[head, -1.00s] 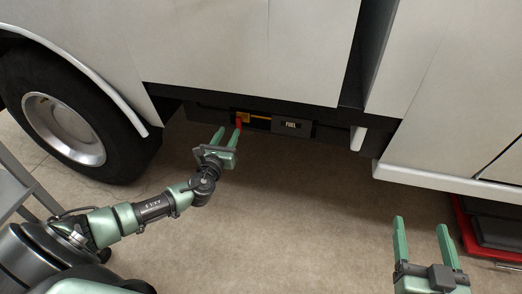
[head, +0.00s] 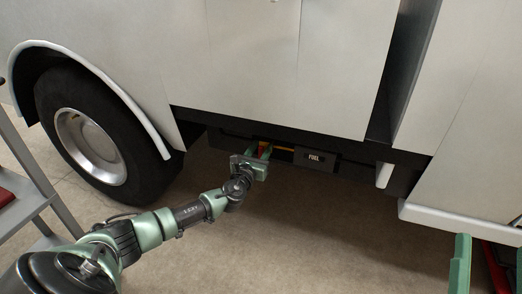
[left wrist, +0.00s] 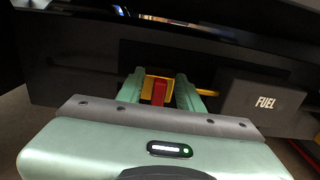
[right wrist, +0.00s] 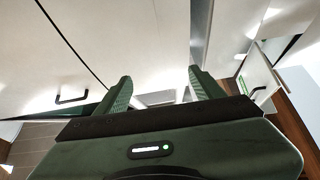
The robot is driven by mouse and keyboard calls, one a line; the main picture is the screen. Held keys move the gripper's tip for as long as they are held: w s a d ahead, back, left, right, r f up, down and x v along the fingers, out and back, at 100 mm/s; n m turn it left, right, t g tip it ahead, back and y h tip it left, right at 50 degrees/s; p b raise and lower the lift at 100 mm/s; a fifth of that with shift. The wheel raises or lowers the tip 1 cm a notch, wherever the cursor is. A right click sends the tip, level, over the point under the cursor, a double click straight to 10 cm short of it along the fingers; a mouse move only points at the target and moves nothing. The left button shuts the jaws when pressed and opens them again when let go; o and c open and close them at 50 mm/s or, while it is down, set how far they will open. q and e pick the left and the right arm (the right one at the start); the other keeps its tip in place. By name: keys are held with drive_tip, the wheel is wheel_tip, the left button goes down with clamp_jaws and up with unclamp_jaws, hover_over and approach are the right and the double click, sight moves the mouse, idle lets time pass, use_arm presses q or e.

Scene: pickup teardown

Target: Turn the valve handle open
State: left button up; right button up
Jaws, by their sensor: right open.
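The red valve handle (left wrist: 159,92) sits on a yellow pipe (left wrist: 207,92) under the vehicle's side. In the head view only a little of the handle (head: 262,149) shows between my fingers. My left gripper (left wrist: 159,88) is open, with one finger on each side of the handle and a visible gap on both sides. It also shows at the vehicle's lower edge in the head view (head: 262,151). My right gripper (head: 490,250) is open and empty at the lower right, away from the valve; its spread fingers show in the right wrist view (right wrist: 160,80).
A dark box marked FUEL (head: 316,160) is just right of the valve. The white body panel (head: 290,70) hangs above. A wheel (head: 92,148) stands to the left, near a grey shelf frame (head: 30,195). Red items (head: 496,268) lie at far right. The floor in between is clear.

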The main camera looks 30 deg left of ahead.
use_arm(q)
clamp_jaws()
